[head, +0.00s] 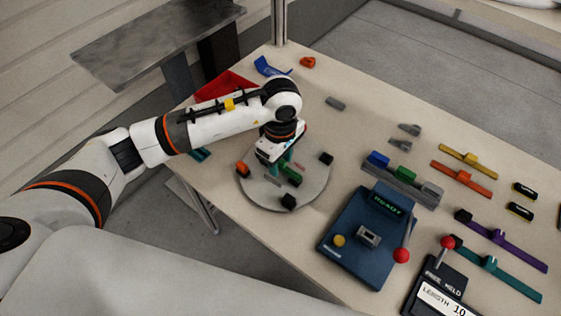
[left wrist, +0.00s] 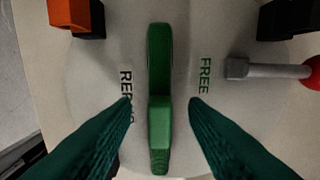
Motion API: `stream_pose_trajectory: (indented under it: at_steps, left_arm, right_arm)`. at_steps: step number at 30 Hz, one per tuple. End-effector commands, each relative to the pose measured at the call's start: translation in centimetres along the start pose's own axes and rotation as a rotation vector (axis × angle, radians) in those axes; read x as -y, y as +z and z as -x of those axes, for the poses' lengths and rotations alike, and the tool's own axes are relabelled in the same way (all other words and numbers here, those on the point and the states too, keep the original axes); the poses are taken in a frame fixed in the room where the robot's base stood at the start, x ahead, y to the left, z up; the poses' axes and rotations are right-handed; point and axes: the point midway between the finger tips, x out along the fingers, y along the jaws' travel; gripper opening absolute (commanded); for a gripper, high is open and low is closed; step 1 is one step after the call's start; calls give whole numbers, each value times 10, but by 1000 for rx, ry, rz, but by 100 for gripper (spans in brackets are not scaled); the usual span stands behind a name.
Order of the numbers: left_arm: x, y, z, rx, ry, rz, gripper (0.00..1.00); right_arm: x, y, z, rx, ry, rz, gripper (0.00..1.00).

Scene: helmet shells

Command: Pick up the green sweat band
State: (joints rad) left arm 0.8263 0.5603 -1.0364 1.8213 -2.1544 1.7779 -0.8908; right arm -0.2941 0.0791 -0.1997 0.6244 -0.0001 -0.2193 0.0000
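The green sweat band (left wrist: 159,65) lies on the round grey disc (left wrist: 95,110) as a long strip with a raised block, between the printed words. It also shows in the head view (head: 293,179), partly hidden by my gripper. My left gripper (left wrist: 160,105) is open, its two teal fingers spread either side of the band, with gaps showing on both sides. In the head view my left gripper (head: 283,163) points down over the disc (head: 262,197). Whether the fingertips are at the band's height I cannot tell. My right gripper is not in view.
On the disc are an orange-and-black block (head: 243,169) and black blocks (head: 326,158) (head: 289,201). A grey rod with a red end (left wrist: 265,69) lies right of the band. A blue READY device (head: 350,245), a grey holder (head: 390,183) and several coloured strips (head: 462,178) stand farther right.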

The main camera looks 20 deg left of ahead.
Motion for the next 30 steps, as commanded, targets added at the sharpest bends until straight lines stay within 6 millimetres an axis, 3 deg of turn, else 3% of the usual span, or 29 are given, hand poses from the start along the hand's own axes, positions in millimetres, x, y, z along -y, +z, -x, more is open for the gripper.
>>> stream_pose_trajectory:
  at_steps: [8, 16, 25, 30]
  left_arm:
    - [0, 0, -6, 0, -2, 0, 40]
    - [0, 0, -5, 0, -1, 0, 0]
    - [0, 0, -3, 1, -3, 0, 0]
    - [2, 1, 17, 2, -7, 0, 0]
  right_arm:
    - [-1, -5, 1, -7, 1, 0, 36]
    - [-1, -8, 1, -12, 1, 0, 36]
    - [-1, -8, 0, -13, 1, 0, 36]
    - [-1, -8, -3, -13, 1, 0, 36]
